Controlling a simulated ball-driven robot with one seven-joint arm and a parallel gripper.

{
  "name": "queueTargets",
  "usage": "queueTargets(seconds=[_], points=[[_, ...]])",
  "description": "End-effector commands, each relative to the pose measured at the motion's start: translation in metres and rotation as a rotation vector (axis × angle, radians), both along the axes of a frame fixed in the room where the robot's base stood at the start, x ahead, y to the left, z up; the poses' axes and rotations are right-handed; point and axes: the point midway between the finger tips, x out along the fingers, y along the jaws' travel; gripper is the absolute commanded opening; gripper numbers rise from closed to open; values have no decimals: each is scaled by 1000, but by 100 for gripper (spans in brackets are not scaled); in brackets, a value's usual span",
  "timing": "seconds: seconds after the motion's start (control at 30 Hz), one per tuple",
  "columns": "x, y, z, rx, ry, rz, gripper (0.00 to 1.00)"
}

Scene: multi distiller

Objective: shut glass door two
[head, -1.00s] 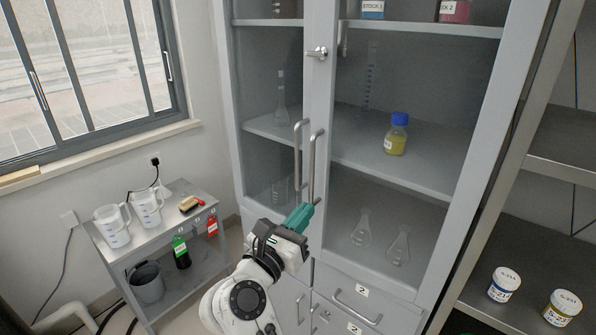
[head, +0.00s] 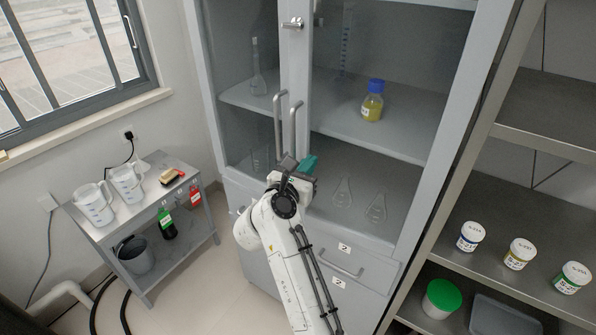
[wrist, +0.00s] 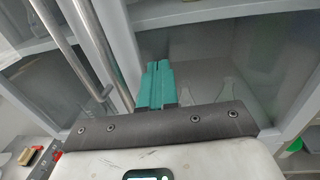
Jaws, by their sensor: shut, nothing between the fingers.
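The grey cabinet (head: 208,95) has two glazed doors side by side. The right door (head: 300,68), above the drawers labelled 2, looks shut or nearly shut; I cannot tell if a small gap remains at its edge. Its bar handle (head: 295,127) stands beside the left door's handle (head: 279,118). Both handles also cross the upper left of the wrist view, the right one (wrist: 98,48) nearer the fingers. My gripper (head: 309,162) is shut and empty, with teal fingers. It is in front of the right door, just right of the handle's lower end. Its fingers (wrist: 157,66) point toward the door.
Behind the glass are a blue-capped yellow bottle (head: 373,101) and flasks (head: 343,192). Open shelving with jars (head: 471,236) stands at right. A small trolley (head: 150,183) with jugs stands at left under the window. Floor between trolley and cabinet is clear.

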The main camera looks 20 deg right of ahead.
Motion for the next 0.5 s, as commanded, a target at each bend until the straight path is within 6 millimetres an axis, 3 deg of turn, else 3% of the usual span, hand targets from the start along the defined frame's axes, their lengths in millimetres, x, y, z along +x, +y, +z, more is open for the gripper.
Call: queueTargets(seconds=[0.2, 0.5], points=[[11, -12, 1, -1, 0, 0, 0], [11, -12, 0, -1, 0, 1, 0]])
